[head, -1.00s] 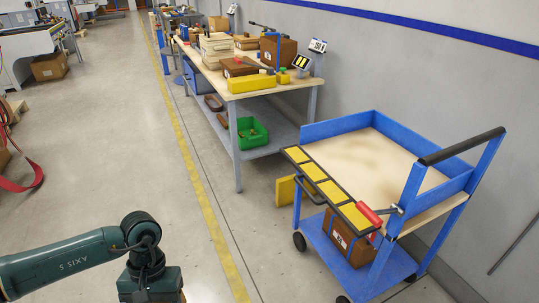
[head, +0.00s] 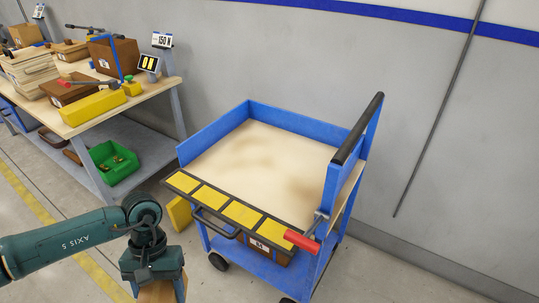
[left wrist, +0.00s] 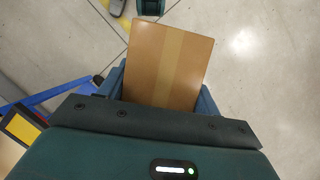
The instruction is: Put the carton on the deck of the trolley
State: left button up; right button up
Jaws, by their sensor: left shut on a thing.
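The carton (left wrist: 168,62) is a brown box with a tape strip, held between the fingers of my left gripper (left wrist: 163,92) in the left wrist view. In the head view, part of the carton (head: 156,292) shows at the bottom edge below my left gripper (head: 160,286); the rest is cut off. The blue trolley (head: 215,145) stands to the right of my left gripper. Its pale wooden deck (head: 262,160) is empty, with blue raised walls and a black-and-yellow front edge. The carton is off the trolley, to its front left. My right gripper is not in view.
A red-gripped lever (head: 301,241) sits at the trolley's front right corner, and a black push handle (head: 358,128) rises on the right. Another brown box (head: 270,251) is on the lower shelf. A cluttered workbench (head: 160,92) stands at the left, and a grey wall runs behind.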

aim_at(264, 170)
jog(key=i+j+z, duration=0.15)
jog(key=z, duration=0.2)
jog(key=i+j+z, duration=0.15)
jog(key=z, duration=0.2)
jog(key=i+j+z, duration=0.15)
jog(key=j+z, duration=0.2)
jog(key=i+j+z, duration=0.15)
jog(key=j+z, duration=0.15)
jog(key=i+j+z, duration=0.15)
jog(key=j+z, duration=0.2)
